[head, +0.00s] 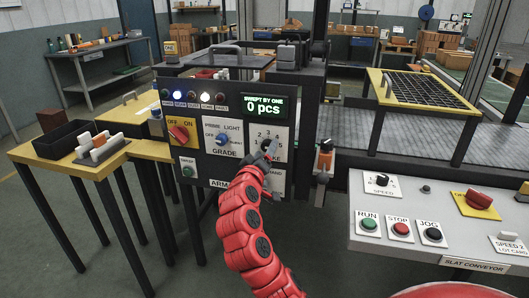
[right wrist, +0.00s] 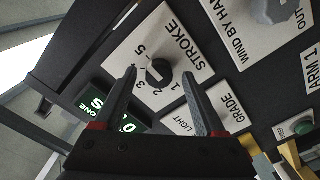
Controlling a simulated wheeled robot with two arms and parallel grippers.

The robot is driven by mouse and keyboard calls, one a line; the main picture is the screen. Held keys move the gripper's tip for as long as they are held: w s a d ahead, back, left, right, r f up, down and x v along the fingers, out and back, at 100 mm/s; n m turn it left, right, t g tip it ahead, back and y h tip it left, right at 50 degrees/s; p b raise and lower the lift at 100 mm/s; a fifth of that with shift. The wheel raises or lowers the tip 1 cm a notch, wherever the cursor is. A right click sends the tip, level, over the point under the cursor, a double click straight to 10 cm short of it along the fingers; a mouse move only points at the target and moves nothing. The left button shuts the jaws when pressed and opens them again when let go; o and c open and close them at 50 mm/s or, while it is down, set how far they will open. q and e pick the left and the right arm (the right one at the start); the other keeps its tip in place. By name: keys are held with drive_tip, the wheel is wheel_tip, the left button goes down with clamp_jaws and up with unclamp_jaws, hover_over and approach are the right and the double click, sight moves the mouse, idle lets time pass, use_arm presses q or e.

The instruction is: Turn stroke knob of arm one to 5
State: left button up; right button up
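The stroke knob (right wrist: 158,73) is a small black knob on a white plate (right wrist: 176,45) marked STROKE, with numbers 1 to 5 around it. Which number it points to is hard to tell. My right gripper (right wrist: 159,77) is open, with one fingertip on each side of the knob; gaps show between fingers and knob. In the head view my right gripper (head: 270,149) is in front of the stroke plate (head: 277,133) on the dark arm panel (head: 203,160) and hides most of the knob. My left gripper is not in view.
The grade knob (head: 221,138) and red OFF/ON switch (head: 180,133) sit left on the panel. A green display (head: 264,107) reads 0 pcs. An orange-topped lever (head: 325,155) stands right of the panel. The slat conveyor console (head: 430,215) is at the right.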

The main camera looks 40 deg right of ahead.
drive_tip(key=p+v, duration=0.4)
drive_tip(key=v, duration=1.3)
drive_tip(key=shift+s+p, duration=0.25)
drive_tip(key=shift+p, duration=0.15)
drive_tip(key=shift+w+a, duration=0.1)
drive_tip(key=shift+a, duration=0.05)
